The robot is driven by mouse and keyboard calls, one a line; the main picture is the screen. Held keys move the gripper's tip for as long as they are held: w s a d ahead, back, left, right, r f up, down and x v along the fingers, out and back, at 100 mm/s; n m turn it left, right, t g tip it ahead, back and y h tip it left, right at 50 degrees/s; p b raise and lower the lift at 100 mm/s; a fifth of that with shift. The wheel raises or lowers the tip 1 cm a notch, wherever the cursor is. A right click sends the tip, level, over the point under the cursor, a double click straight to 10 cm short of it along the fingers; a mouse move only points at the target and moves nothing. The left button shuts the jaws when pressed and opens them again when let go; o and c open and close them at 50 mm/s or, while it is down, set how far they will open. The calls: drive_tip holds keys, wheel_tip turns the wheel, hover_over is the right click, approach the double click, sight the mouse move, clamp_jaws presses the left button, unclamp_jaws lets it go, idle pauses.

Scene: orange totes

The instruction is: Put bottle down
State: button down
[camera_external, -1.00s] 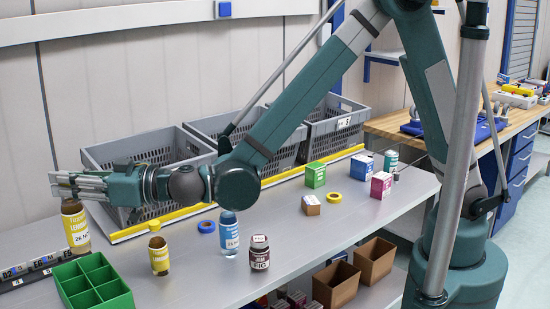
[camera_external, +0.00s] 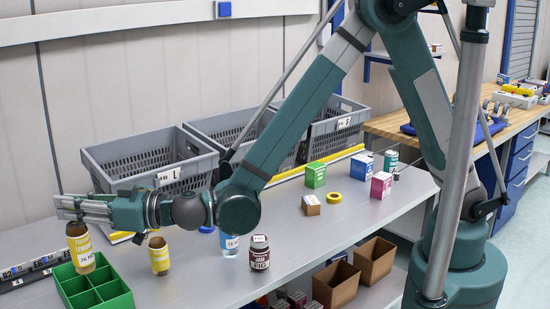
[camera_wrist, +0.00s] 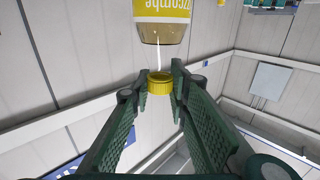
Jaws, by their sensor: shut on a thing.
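My gripper (camera_external: 70,207) is at the left of the external view, level and pointing left. It is shut on the top of a brown bottle with a yellow label (camera_external: 80,252), which hangs upright below the fingers. The bottle overlaps the back left corner of the green divided box (camera_external: 118,296); I cannot tell if its base is inside a compartment or touching anything. In the wrist view the yellow cap (camera_wrist: 160,83) sits between the fingers (camera_wrist: 158,90), and the labelled bottle body (camera_wrist: 162,14) shows at the top edge.
A blue-labelled bottle (camera_external: 230,246) and a dark jar (camera_external: 260,256) stand farther right. Grey crates (camera_external: 150,170) line the back. Bare table (camera_external: 200,275) lies right of the box.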

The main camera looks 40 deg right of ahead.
drive_tip(key=shift+f, duration=1.75)
drive_tip(key=shift+f+b, duration=0.2)
drive_tip(key=shift+b, duration=0.2)
drive_tip(key=c, duration=2.2)
unclamp_jaws()
drive_tip(key=shift+r, duration=0.25)
drive_tip(key=v, duration=1.2)
drive_tip(key=shift+p, duration=0.4)
